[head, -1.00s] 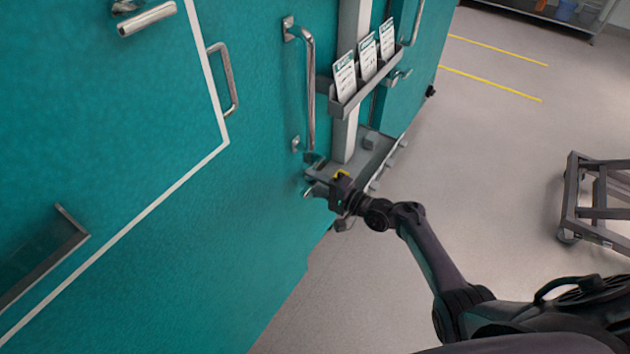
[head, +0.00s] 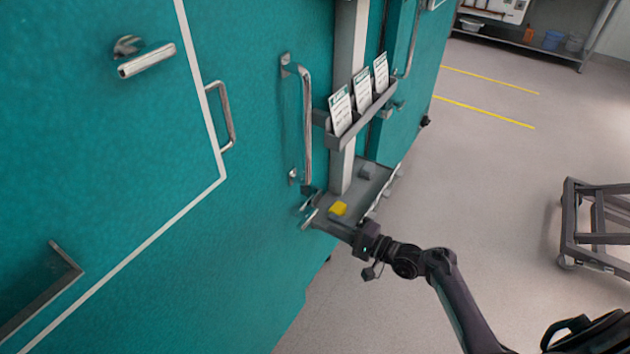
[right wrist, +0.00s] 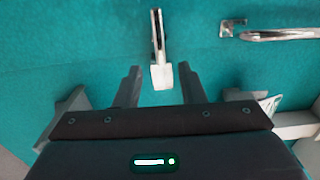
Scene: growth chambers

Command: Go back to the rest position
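My right gripper (head: 362,238) is in front of the teal door, by the near edge of a grey tray. In the right wrist view (right wrist: 159,84) its two dark fingers are spread, with nothing held between them. A metal door lever (right wrist: 158,40) lies ahead of the gap, with its pale end near the fingers. In the head view small metal levers (head: 309,218) sit on the door left of the gripper. My right arm reaches in from the lower right. My left gripper is not in view.
A long door handle (head: 307,125) is close by. A grey cart (head: 598,215) stands at the right. The floor between is clear.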

